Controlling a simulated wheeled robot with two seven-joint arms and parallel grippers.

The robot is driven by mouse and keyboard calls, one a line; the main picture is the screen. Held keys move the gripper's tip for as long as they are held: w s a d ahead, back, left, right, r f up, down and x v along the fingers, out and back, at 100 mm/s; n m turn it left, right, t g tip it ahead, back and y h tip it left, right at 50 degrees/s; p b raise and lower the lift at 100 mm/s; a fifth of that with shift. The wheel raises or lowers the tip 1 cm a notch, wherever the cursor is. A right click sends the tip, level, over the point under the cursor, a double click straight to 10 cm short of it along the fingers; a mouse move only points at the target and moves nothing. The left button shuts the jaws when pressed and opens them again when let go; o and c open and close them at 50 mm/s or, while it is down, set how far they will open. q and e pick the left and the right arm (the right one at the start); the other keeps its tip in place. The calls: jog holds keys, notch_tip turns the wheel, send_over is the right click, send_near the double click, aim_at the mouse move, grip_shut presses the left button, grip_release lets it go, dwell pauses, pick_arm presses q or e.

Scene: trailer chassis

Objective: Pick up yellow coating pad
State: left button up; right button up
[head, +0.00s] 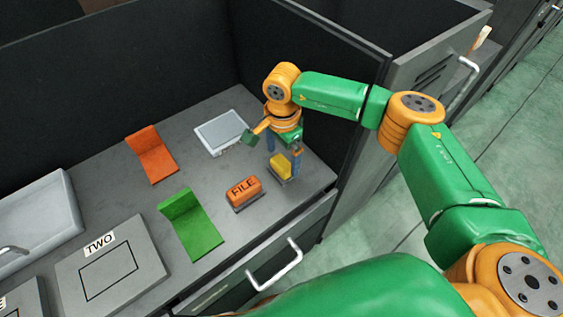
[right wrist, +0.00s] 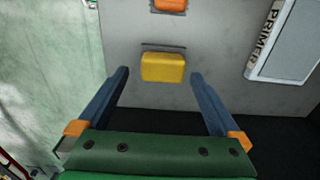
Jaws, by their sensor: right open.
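The yellow coating pad (head: 281,166) lies on the grey worktop near its right end, just below my right gripper (head: 284,167) in the head view. In the right wrist view the yellow pad (right wrist: 163,67) sits between and a little beyond the two blue fingertips of my right gripper (right wrist: 160,75). The fingers are spread wide with clear space on both sides of the pad, and nothing is held. My left gripper does not show.
An orange FILE block (head: 243,191) lies beside the pad. A grey-white tray (head: 221,133), labelled PRIMER in the wrist view, is behind. Orange (head: 152,155) and green (head: 191,223) bent pieces and a TWO plate (head: 109,268) lie left. A dark partition (head: 300,75) rises behind.

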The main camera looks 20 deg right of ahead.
aim_at(282, 162)
jog(key=f, duration=0.4)
jog(key=shift+w+f, duration=0.15)
jog(key=shift+w, duration=0.15)
jog(key=shift+s, duration=0.15)
jog(key=c, duration=0.7)
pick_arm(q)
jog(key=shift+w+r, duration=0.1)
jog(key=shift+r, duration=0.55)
pick_arm(e)
jog(key=c, duration=0.7)
jog(key=shift+r, duration=0.2)
